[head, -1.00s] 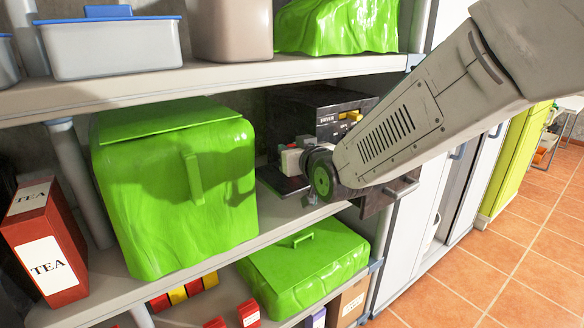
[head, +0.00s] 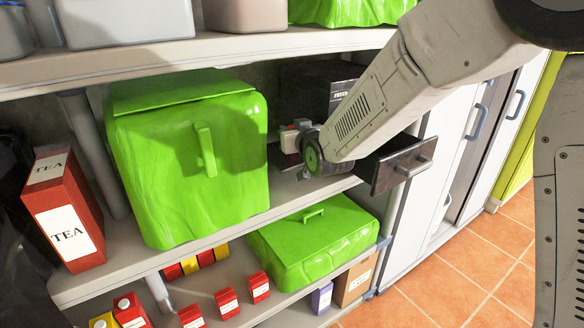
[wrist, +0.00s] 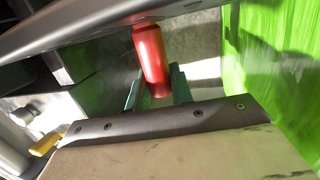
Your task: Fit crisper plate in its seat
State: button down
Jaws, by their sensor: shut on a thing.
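My gripper (wrist: 155,92) is shut on a red rounded piece (wrist: 151,58), which stands between its green fingers in the wrist view. Whether this piece belongs to the crisper plate I cannot tell; no plate shows clearly. In the head view my gripper (head: 290,138) is in front of the black fryer (head: 318,88), partly hidden by my wrist. The fryer's drawer (head: 395,165) is out to the right, with a handle on its front. Its inside and the seat are hidden from the head view.
A large green bin (head: 190,170) stands close left of my gripper. A lower green box (head: 312,238) sits on the shelf below. A red tea box (head: 65,210) is far left. The upper shelf (head: 200,48) runs overhead; white cabinets (head: 450,150) stand at the right.

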aim_at(303, 166)
notch_tip(303, 166, down, 8)
jog(key=shift+r, duration=0.1)
dwell(0.4)
jog(key=c, duration=1.2)
grip_release()
jog(key=shift+c, duration=0.2)
jog(key=shift+s, duration=0.1)
jog(key=v, duration=1.2)
